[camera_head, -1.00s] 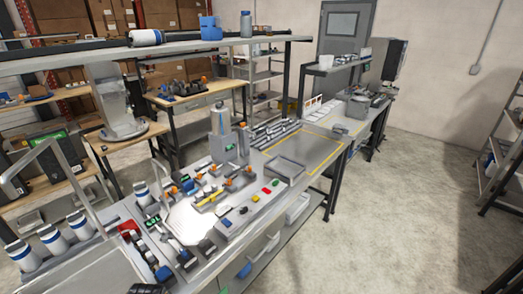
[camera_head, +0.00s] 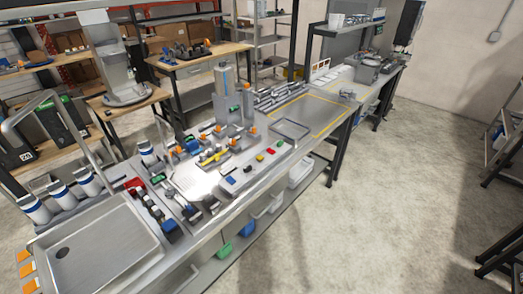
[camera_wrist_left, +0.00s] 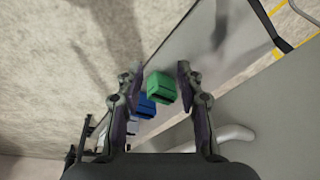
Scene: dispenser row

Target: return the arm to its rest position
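My left gripper (camera_wrist_left: 159,70) shows in the left wrist view with its two dark fingers spread apart. Nothing is held between the fingers. Beyond the gap, the green bin (camera_wrist_left: 161,88) and the blue bin (camera_wrist_left: 144,107) appear farther off. Neither arm shows in the head view, and my right gripper is in no view.
The workbench carries a sink (camera_head: 95,250), several white-and-blue canisters (camera_head: 88,184) and a grey open tray (camera_head: 290,131). A green bin (camera_head: 224,251) and a blue bin (camera_head: 247,228) sit on its lower shelf.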

